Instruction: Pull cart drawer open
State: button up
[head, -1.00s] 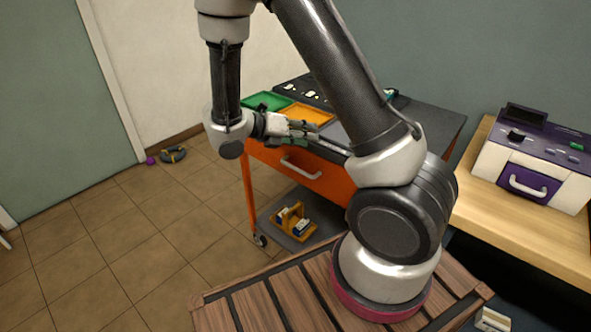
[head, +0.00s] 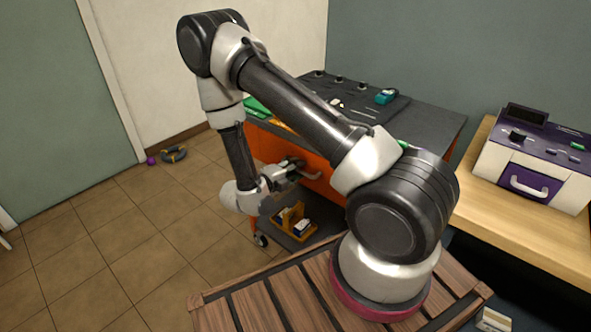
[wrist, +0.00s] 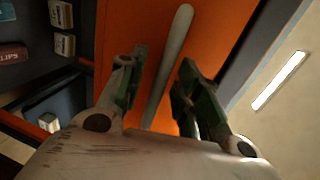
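The cart drawer has an orange front (head: 322,178) with a pale bar handle, and it sits under the dark cart top (head: 428,122). In the head view my gripper (head: 297,172) is in front of the drawer at the handle's left part, and my arm hides much of the drawer. In the wrist view the pale handle (wrist: 168,68) runs between the two fingers of my gripper (wrist: 160,82). The fingers are apart, with a visible gap on each side of the handle. I cannot tell how deep the handle lies between them. The drawer looks closed.
A yellow caddy (head: 291,219) stands on the cart's lower shelf. A green tray (head: 257,108) and a teal device (head: 386,96) are on top. A purple and white unit (head: 535,160) stands on the wooden bench at right. The floor at left is mostly clear.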

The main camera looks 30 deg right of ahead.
jog(key=shift+w+d, duration=0.1)
jog(key=shift+d, duration=0.15)
jog(key=shift+c, duration=0.4)
grip_shut()
jog(key=shift+a, duration=0.1)
jog(key=f+v, duration=0.3)
jog(key=v, duration=1.1)
jog(key=a+f+v, duration=0.1)
jog(key=f+v, duration=0.2)
jog(key=v, duration=1.1)
jog(key=shift+s+a, duration=0.2)
jog(key=shift+s, duration=0.2)
